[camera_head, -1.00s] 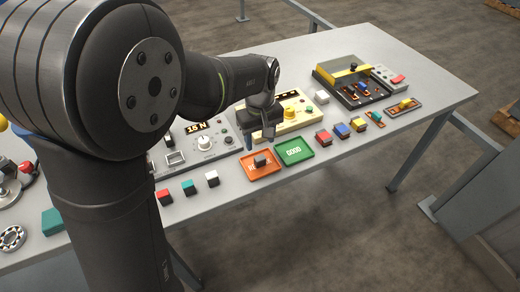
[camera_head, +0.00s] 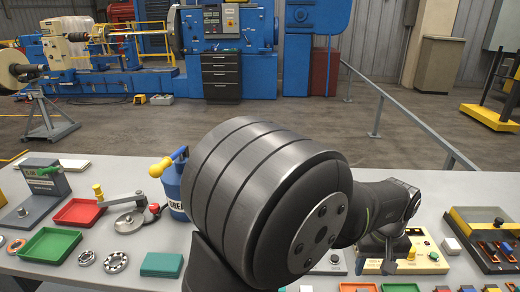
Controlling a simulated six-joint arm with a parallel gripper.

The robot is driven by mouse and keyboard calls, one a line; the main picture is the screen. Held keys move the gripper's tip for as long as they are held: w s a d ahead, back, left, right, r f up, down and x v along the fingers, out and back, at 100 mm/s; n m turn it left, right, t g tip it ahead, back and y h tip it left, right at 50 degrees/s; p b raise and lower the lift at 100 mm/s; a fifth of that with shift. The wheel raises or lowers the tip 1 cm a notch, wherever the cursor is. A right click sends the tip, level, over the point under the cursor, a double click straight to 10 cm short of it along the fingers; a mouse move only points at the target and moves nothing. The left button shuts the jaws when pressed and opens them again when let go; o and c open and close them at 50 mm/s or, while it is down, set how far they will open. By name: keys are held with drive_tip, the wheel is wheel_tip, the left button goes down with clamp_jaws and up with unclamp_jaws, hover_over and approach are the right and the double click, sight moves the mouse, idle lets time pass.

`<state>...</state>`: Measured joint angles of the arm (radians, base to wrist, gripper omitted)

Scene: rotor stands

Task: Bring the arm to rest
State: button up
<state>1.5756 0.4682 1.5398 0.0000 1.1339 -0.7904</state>
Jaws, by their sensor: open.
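My arm rises from the front middle of the grey table (camera_head: 330,180), its large joint housing filling the centre of the view. The forearm reaches right, and my gripper (camera_head: 374,262) points down at its end. It is open, with nothing seen between its fingers.
Left are a green tray (camera_head: 49,245), red tray (camera_head: 79,212), bearing rings (camera_head: 116,262), a teal block (camera_head: 161,265) and a clamp with a red ball (camera_head: 130,222). A yellow-edged case (camera_head: 490,240) is at right.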

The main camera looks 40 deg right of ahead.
hover_over(363, 292)
drive_tip(key=shift+f, duration=2.85)
drive_tip(key=shift+f, duration=0.1)
wheel_tip(363, 292, down, 3)
drive_tip(key=shift+f, duration=0.2)
wheel_tip(363, 292, up, 12)
wheel_tip(363, 292, down, 12)
drive_tip(key=shift+f, duration=0.1)
wheel_tip(363, 292, up, 4)
drive_tip(key=shift+r, duration=0.25)
drive_tip(key=s+a+r, duration=0.6)
drive_tip(key=s+r, duration=0.1)
drive_tip(key=s, duration=0.3)
drive_tip(key=w+a+r, duration=0.2)
drive_tip(key=w, duration=2)
drive_tip(key=shift+w, duration=0.3)
